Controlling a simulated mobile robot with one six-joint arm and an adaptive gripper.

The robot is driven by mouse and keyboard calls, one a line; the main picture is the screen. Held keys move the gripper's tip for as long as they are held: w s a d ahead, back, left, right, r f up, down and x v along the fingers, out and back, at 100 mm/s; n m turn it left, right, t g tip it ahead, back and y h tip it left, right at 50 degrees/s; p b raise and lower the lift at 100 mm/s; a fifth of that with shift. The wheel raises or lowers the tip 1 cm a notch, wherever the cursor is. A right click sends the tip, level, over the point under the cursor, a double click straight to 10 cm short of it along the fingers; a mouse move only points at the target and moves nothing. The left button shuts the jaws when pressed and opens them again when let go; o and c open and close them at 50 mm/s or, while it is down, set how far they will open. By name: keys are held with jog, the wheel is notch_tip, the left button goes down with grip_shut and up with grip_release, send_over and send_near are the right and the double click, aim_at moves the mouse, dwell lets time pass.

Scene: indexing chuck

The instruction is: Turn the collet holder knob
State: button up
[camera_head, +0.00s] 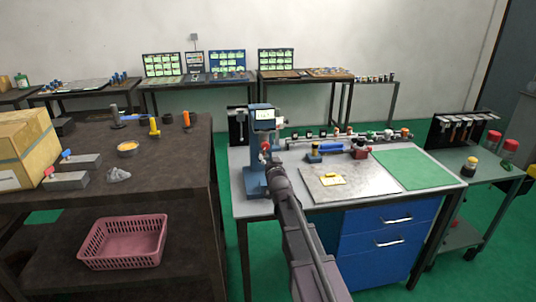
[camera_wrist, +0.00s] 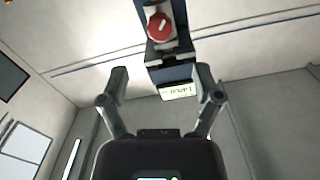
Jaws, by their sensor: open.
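The blue indexing chuck (camera_head: 256,183) stands at the left end of the grey workbench, with a white label on its upper front. Its red knob (camera_head: 265,147) faces my arm in the head view. The wrist view shows the red knob (camera_wrist: 160,28) with a white pointer mark, top centre, on the blue body. My gripper (camera_wrist: 162,74) is open and empty. In the wrist picture the knob lies above the gap between the fingertips, apart from them. In the head view my gripper (camera_head: 274,170) is close to the chuck's front, its fingers hard to make out.
The workbench also holds a metal plate (camera_head: 318,187) with a yellow item, a green mat (camera_head: 413,168) and a row of small parts behind. A dark table (camera_head: 180,170) stands left, a trolley (camera_head: 500,170) right. The bench front is mostly free.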

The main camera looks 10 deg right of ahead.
jog(key=shift+s, duration=0.85)
jog(key=s+d+f+g+h, duration=0.1)
jog(key=s+d+f+g, duration=0.1)
jog(key=s+f+g, duration=0.95)
jog(key=s+a+f+n+g, duration=0.1)
jog(key=s+f+g, duration=0.2)
jog(key=s, duration=0.8)
jog(key=s+a+f+n+g+y, duration=0.1)
jog(key=s+f+g, duration=0.2)
jog(key=s, duration=0.7)
jog(key=shift+s+f+n, duration=0.3)
jog(key=shift+s+f, duration=0.1)
jog(key=shift+f, duration=0.15)
jog(key=shift+g, duration=0.25)
